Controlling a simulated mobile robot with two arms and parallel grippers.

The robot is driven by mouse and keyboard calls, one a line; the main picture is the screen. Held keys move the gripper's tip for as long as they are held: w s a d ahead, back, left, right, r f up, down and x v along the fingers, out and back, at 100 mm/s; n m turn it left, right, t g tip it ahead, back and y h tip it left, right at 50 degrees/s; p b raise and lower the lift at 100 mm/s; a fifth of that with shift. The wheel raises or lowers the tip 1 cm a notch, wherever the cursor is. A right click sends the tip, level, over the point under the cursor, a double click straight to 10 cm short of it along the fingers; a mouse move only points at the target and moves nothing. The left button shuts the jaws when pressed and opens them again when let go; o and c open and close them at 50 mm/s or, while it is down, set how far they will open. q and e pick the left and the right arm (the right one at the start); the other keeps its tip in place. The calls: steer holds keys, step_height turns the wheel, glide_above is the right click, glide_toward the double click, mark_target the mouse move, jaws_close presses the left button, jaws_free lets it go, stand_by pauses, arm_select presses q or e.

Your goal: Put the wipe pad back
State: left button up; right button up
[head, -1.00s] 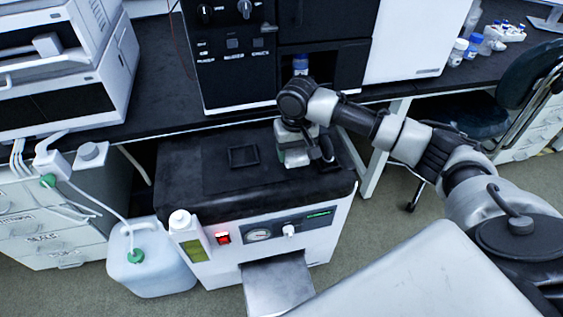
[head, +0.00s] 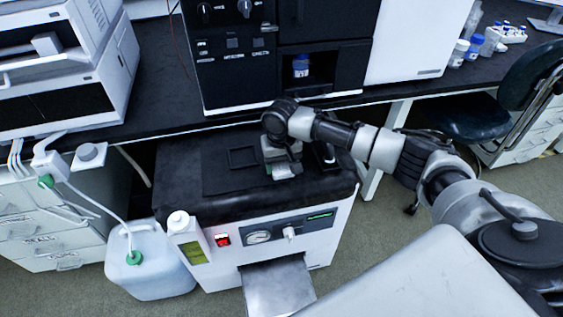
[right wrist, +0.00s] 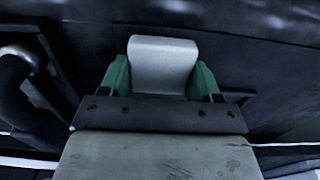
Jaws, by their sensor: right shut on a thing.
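The wipe pad (right wrist: 163,62) is a pale grey-white, rounded block. In the right wrist view it is between the green fingers of my right gripper (right wrist: 162,82), which is shut on it. In the head view this gripper (head: 284,171) is low over the black top of the white floor unit, pointing down, and mostly hides the pad. A shallow black square frame (head: 231,158) lies on that top, just left of the gripper. I cannot tell whether the pad touches the surface. My left gripper is not in view.
The white unit (head: 300,243) has a black top (head: 185,190) and stands before the bench. A black instrument (head: 235,75) with a blue-capped bottle (head: 300,66) in its bay stands behind. A white canister (head: 150,270) is at left, a chair (head: 465,118) at right.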

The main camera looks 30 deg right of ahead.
mark_target(281, 164)
steer(key=o, duration=0.8)
steer(key=shift+o, duration=0.2)
steer(key=shift+r, duration=0.15)
step_height(281, 164, up, 12)
steer(key=p, duration=0.1)
